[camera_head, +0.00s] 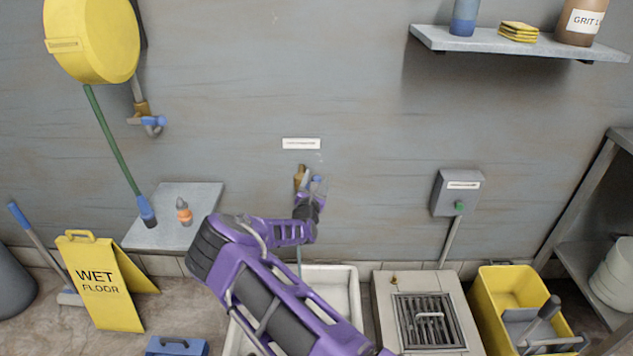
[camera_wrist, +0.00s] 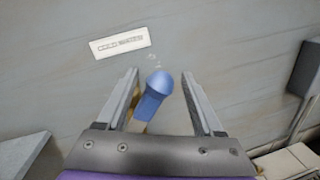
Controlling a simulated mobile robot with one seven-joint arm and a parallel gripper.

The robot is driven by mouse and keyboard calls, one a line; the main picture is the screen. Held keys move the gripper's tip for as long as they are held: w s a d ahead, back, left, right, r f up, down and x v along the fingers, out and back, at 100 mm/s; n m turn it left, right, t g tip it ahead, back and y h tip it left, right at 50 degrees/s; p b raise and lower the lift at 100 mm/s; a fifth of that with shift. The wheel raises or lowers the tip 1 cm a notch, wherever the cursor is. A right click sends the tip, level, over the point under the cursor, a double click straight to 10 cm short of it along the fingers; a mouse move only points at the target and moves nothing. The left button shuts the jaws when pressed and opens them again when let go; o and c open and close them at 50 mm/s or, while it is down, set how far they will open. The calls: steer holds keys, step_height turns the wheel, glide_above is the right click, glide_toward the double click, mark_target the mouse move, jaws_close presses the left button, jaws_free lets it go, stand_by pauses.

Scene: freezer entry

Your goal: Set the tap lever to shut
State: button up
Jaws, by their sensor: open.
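The tap on the wall has a brass body (camera_head: 299,176) and a blue lever (camera_head: 317,181), partly hidden behind my gripper in the head view. In the wrist view the blue lever (camera_wrist: 155,92) lies between my two fingers, with a rounded end at the top. It sits closer to the left finger, with a gap on the right. My gripper (camera_wrist: 158,85) is open around the lever and does not grip it; I cannot tell whether the left finger touches it. My gripper (camera_head: 314,188) reaches the wall below a white label (camera_head: 301,144).
A white basin (camera_head: 341,285) is below the tap. A second blue-handled tap (camera_head: 152,122) is at left beside the yellow hose reel (camera_head: 98,40). A grey switch box (camera_head: 457,193) is to the right. A yellow wet floor sign (camera_head: 104,284) stands left.

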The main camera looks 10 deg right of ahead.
jaws_close()
stand_by(0.3)
steer(key=shift+s+f, duration=0.1)
stand_by(1.0)
